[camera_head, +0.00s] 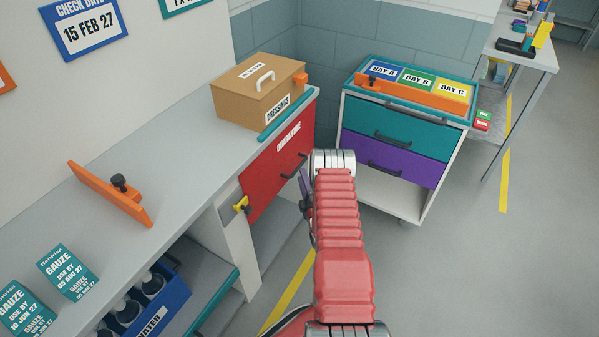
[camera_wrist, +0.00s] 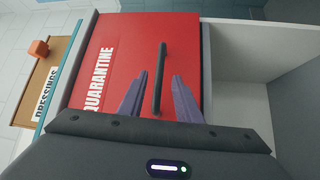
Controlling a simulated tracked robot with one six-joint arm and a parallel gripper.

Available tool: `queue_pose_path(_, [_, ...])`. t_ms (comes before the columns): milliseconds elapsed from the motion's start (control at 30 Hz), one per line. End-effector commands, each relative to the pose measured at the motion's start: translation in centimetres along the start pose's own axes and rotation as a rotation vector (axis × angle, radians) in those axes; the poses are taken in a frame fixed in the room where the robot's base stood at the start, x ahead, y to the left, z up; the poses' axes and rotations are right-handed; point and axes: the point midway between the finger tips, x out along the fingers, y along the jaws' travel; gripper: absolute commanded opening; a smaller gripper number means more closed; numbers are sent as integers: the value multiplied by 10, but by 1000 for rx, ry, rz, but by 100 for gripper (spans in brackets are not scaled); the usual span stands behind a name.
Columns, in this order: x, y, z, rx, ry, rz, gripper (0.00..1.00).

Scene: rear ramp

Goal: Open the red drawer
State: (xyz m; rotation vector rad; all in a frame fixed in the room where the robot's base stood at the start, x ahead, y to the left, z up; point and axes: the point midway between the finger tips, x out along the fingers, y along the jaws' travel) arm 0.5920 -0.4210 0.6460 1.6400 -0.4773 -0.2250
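The red drawer (camera_head: 268,172), marked QUARANTINE, is under the grey counter and looks closed. Its front (camera_wrist: 125,48) fills the middle of the wrist view. A dark bar handle (camera_head: 293,166) is on it, and the handle (camera_wrist: 160,85) stands between my fingers in the wrist view. My gripper (camera_wrist: 160,76) is open, with one purple finger on each side of the handle. Whether a finger touches the handle I cannot tell. In the head view my arm hides most of the gripper; a bit of purple finger shows beside the handle.
A yellow knob (camera_head: 240,205) sits at the left of the drawer. A cardboard DRESSINGS box (camera_head: 250,98) stands on the counter (camera_head: 185,150) above. A cart with teal (camera_head: 395,130) and purple (camera_head: 390,160) drawers stands to the right. Open floor (camera_head: 470,270) lies at right.

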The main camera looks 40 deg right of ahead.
Motion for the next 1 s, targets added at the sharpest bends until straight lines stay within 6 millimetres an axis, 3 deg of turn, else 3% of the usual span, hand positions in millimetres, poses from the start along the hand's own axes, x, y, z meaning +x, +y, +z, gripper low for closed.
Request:
queue_pose_path(300, [40, 0, 0, 0, 1, 1, 31])
queue_pose_path(667, [45, -1, 0, 1, 0, -1, 31])
queue_pose_path(1000, [45, 0, 0, 1, 0, -1, 8])
